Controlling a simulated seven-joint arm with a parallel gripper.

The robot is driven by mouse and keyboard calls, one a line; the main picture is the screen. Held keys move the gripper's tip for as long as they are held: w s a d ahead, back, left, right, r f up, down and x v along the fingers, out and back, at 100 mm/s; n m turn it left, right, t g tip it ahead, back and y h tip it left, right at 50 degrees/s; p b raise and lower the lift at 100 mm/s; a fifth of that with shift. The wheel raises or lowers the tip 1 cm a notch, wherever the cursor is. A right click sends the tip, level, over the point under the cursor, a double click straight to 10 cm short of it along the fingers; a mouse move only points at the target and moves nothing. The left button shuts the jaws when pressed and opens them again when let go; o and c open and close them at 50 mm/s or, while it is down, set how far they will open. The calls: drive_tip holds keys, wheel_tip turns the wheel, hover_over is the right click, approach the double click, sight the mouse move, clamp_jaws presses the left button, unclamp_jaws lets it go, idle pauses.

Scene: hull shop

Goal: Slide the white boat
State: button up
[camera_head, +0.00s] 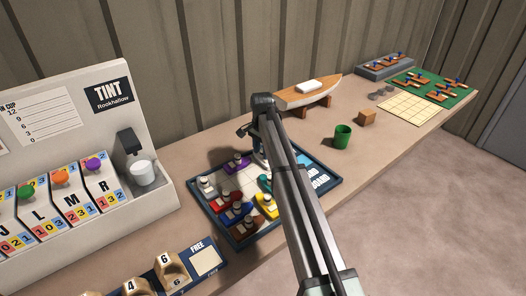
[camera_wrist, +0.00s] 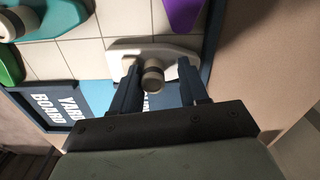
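The white boat (camera_wrist: 120,62) lies on the gridded board (camera_wrist: 82,53) near its edge, with a short beige-grey funnel (camera_wrist: 152,77) standing up from it. My gripper (camera_wrist: 160,82) is directly over the white boat. Its two dark blue fingers stand on either side of the funnel, with a visible gap on each side, so it is open. Whether the fingertips touch the hull cannot be told. In the head view my gripper is at the far edge of the board (camera_head: 240,240), and my arm hides most of the boat there.
A purple boat (camera_wrist: 184,14) lies close by; a teal boat (camera_wrist: 55,18) and a green boat (camera_wrist: 8,62) are farther left. Red (camera_head: 230,212) and yellow (camera_head: 266,205) boats share the board. A green cup (camera_head: 343,136) and wooden block (camera_head: 367,118) stand right of it.

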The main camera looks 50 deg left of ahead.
sight(262, 149)
drive_tip(key=shift+o, duration=0.5)
drive_tip(key=shift+d, duration=0.1)
wheel_tip(262, 149, up, 14)
drive_tip(key=shift+f, duration=0.1)
idle(0.6)
